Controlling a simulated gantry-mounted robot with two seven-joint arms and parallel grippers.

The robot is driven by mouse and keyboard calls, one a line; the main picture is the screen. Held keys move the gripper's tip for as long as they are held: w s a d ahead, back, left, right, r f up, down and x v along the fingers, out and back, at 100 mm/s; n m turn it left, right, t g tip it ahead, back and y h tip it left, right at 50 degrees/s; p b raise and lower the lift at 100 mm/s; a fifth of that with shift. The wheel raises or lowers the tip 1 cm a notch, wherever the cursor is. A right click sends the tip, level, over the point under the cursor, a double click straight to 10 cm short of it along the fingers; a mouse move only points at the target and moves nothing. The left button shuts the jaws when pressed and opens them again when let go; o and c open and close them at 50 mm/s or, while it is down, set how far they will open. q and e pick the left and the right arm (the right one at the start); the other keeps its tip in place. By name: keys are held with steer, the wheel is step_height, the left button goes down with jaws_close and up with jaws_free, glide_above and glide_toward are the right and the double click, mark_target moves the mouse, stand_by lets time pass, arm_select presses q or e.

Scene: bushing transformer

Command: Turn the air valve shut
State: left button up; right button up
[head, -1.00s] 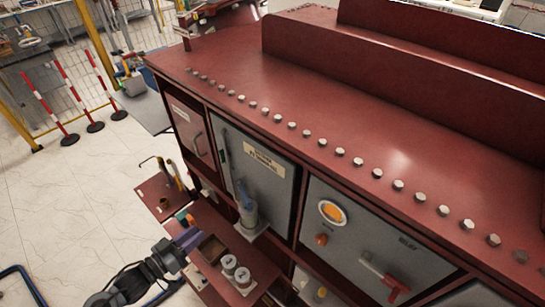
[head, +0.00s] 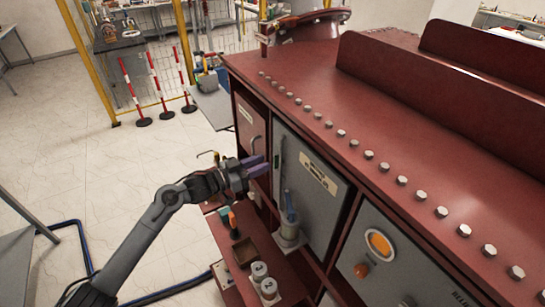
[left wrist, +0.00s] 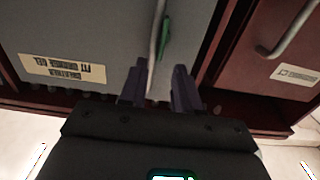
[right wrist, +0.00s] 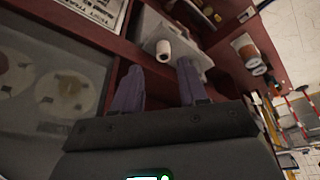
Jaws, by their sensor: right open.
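My left gripper (head: 257,167) is open in front of the dark red cabinet. In the left wrist view its fingers (left wrist: 159,88) are apart and empty, with a pale upright bar (left wrist: 158,25) and a green handle-like piece (left wrist: 165,42) beyond them, before a labelled grey door (left wrist: 95,35). A blue-grey upright fitting (head: 290,212) stands on a small bracket beside that door. My right gripper (right wrist: 158,82) is open and empty, out of the head view. A white round-ended fitting (right wrist: 164,50) is beyond its fingers. I cannot tell which part is the air valve.
A low red shelf (head: 262,255) holds two grey cylinders (head: 259,273) (head: 268,289) and an orange-topped item (head: 233,222). Open floor (head: 90,180) lies left.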

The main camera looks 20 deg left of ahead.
mark_target(278, 161)
arm_select(q)
steer(key=shift+p+x, duration=0.45)
steer(key=shift+x, duration=2)
steer(key=shift+f, duration=0.1)
jaws_close()
